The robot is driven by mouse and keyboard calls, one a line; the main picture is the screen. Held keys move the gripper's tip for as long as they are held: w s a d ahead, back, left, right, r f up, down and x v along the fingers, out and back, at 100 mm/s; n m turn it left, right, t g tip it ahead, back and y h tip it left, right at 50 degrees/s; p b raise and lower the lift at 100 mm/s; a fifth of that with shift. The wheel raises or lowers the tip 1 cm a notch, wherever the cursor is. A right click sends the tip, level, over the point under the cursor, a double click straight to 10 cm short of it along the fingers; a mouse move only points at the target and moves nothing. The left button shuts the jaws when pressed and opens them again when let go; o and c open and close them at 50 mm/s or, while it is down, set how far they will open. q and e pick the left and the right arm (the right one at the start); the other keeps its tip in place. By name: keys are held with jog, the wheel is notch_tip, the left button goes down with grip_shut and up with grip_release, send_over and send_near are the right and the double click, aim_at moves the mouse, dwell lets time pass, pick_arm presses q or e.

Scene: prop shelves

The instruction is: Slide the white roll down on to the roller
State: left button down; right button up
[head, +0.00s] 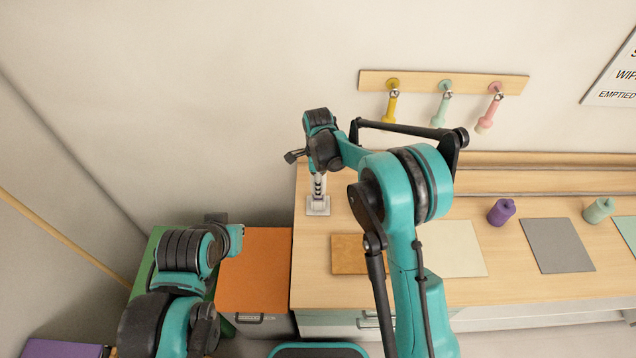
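A small upright stand (318,207) with a pale square base is on the wooden counter near its left end. A narrow whitish upright part with dark marks (319,186) rises from it; I cannot tell whether this is the roller, the white roll or both. My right gripper (316,160) is directly above this upright, mostly hidden by its own wrist. Its fingers are not clear, so I cannot tell whether it is open or holds anything. My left arm is low at the left, over the green and orange units; its fingers cannot be made out.
Yellow, mint and pink items hang from a wooden wall rail (430,81). A purple spool (501,211) and a mint spool (598,210) stand on the counter (540,190). Flat brown, cream (457,250) and grey (557,246) sheets lie in front. An orange-topped cabinet (262,268) adjoins the counter.

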jog(key=o, duration=1.2)
jog(key=shift+c, duration=0.2)
jog(key=shift+r, duration=0.1)
notch_tip(320, 180, up, 12)
jog(key=shift+f, duration=0.1)
